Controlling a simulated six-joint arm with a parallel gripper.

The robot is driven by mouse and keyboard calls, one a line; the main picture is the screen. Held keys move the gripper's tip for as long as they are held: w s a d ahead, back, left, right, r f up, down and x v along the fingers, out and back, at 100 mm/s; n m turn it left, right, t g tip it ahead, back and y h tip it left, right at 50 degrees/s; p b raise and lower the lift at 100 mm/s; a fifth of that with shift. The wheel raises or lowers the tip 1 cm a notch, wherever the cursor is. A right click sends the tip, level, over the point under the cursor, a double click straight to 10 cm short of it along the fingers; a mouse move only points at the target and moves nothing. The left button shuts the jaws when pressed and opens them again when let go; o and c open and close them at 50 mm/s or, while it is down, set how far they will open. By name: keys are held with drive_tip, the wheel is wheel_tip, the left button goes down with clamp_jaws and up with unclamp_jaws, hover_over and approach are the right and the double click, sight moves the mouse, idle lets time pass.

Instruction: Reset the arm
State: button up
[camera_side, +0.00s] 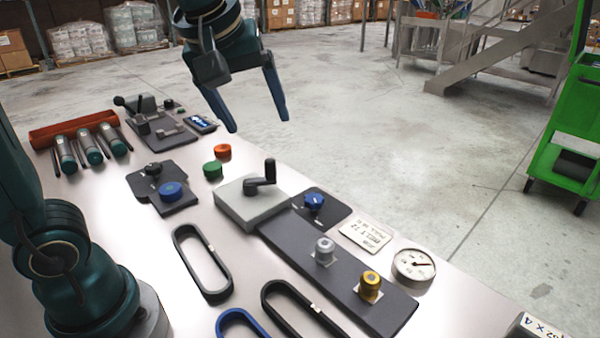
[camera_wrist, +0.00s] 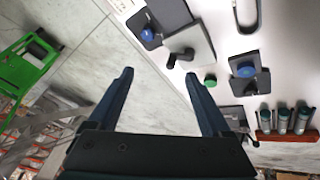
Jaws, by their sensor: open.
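My gripper (camera_side: 258,128) hangs high at the top of the side view, above the far edge of the workbench (camera_side: 150,230). Its two dark blue fingers are spread wide with nothing between them. In the wrist view my gripper (camera_wrist: 160,85) also shows open and empty, with the bench edge and concrete floor beyond the fingertips. My arm's base stands at the left of the side view. No task object is held.
On the bench are a grey block with a black crank (camera_side: 252,205), a dark plate with knobs (camera_side: 340,265), a dial gauge (camera_side: 414,264), black belts (camera_side: 203,262), green-handled tools (camera_side: 90,150) and an orange tray (camera_side: 75,131). A green cart (camera_side: 565,140) stands on the floor at right.

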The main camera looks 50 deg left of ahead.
drive_tip(key=s+d+f+m+h, duration=0.2)
drive_tip(key=s+d+f+m, duration=0.1)
drive_tip(key=s+f+m, duration=0.6)
drive_tip(key=s, duration=0.2)
drive_tip(key=shift+s+f, duration=0.15)
drive_tip(key=shift+s, duration=0.2)
drive_tip(key=shift+o, duration=1.4)
drive_tip(key=shift+w+d+m, duration=0.1)
drive_tip(key=shift+w+m, duration=0.05)
drive_tip(key=shift+m, duration=0.25)
drive_tip(key=s+d+r+g, duration=0.1)
drive_tip(key=d+r+g, duration=0.3)
drive_tip(key=d, duration=0.8)
wheel_tip(320, 180, down, 11)
drive_tip(key=g, duration=0.1)
drive_tip(key=shift+s+d, duration=0.15)
drive_tip(key=shift+s, duration=0.25)
